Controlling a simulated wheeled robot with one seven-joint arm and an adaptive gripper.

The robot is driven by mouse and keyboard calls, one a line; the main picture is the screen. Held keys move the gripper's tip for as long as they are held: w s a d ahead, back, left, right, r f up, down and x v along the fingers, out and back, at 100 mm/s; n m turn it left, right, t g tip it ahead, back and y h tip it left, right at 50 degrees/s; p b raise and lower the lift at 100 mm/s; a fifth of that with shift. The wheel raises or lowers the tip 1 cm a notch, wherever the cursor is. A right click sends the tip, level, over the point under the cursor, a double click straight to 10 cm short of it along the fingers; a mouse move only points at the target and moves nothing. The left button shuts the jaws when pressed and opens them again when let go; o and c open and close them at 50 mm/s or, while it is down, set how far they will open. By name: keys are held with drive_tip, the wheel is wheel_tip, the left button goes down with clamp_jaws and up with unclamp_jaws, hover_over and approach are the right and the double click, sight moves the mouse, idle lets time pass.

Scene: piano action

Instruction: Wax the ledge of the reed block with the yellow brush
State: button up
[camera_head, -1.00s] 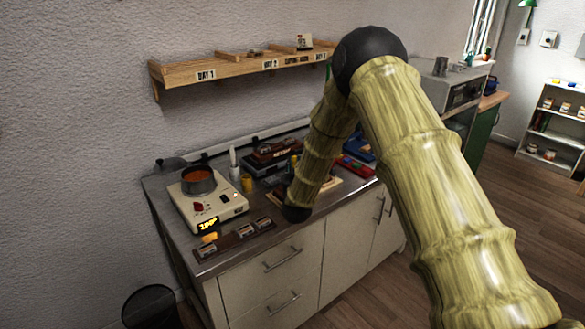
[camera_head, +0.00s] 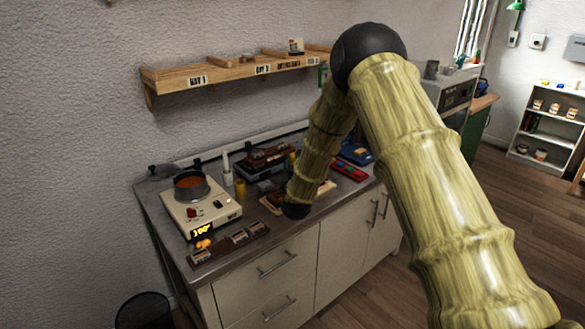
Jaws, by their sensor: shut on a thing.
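My arm crosses the view from the lower right, and its dark wrist joint (camera_head: 297,210) is low over the counter's front part. My gripper itself does not show; the arm hides it and whatever it holds. I cannot make out the yellow brush for certain. I cannot tell the reed block's ledge either. A pale wooden board (camera_head: 270,203) lies partly behind my wrist. A dark brown-red block-like piece (camera_head: 268,158) sits on a grey base behind it. A pot of orange liquid (camera_head: 191,186) stands on a cream hot plate (camera_head: 207,215) with a lit display.
A yellow cup (camera_head: 240,188) and white cylinder (camera_head: 227,166) stand right of the pot. Red (camera_head: 348,172) and blue (camera_head: 357,153) items lie right of my forearm. A wooden shelf (camera_head: 220,74) hangs above.

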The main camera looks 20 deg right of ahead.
sight(292, 154)
drive_tip(key=shift+r+p, duration=0.75)
drive_tip(key=shift+r, duration=1.75)
